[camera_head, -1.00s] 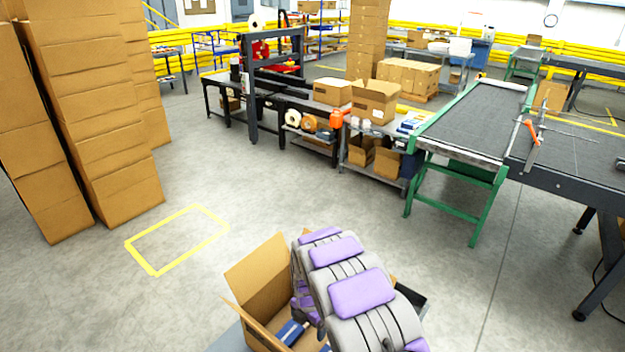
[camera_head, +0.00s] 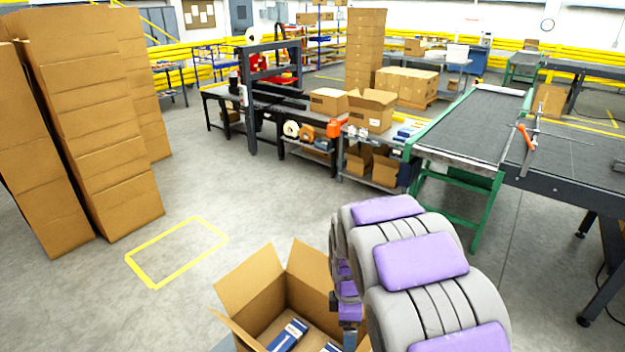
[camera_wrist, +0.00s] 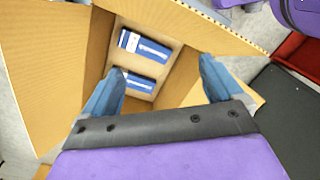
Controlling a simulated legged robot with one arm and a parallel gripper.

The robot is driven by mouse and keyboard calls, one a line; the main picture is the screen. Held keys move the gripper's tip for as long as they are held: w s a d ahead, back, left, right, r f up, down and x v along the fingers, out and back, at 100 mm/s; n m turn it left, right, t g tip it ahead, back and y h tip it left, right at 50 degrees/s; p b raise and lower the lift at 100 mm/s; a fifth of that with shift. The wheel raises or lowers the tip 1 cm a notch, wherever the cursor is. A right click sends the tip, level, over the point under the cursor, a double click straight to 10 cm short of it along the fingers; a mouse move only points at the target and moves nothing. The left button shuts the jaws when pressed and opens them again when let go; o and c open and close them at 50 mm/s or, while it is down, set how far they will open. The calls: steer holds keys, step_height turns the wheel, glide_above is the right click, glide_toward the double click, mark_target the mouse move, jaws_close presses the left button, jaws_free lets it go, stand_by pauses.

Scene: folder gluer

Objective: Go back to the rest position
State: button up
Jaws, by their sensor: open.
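My gripper (camera_wrist: 162,85) shows in the wrist view with its two blue-grey fingers spread wide and nothing between them. It is above an open cardboard box (camera_wrist: 178,22), pointing into it. Two blue-and-white small boxes lie inside: an upper one (camera_wrist: 145,46) and a lower one (camera_wrist: 138,82). In the head view, my grey and purple arm covers the right part of the open cardboard box (camera_head: 243,284). One blue-and-white small box (camera_head: 288,335) shows inside it there, with part of another beside it. My gripper itself is hidden behind the arm in that view.
Tall stacks of brown cartons (camera_head: 95,130) stand at the left. A yellow floor outline (camera_head: 178,250) encloses bare floor. A green-framed conveyor (camera_head: 470,125) and a workbench with open boxes (camera_head: 370,110) stand behind. The middle floor is clear.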

steer(key=s+d+r+m, duration=0.1)
steer(key=s+r+m, duration=0.3)
steer(key=s, duration=0.6)
steer(key=s+d+r+m, duration=0.2)
steer(key=s+r+m, duration=0.3)
steer(key=s, duration=0.5)
steer(key=s+d+r+m+g, duration=0.1)
steer(key=s+r+m, duration=0.3)
steer(key=s+m, duration=0.4)
steer(key=shift+s+d+r, duration=0.2)
steer(key=shift+s+r, duration=0.2)
steer(key=shift+s, duration=1.05)
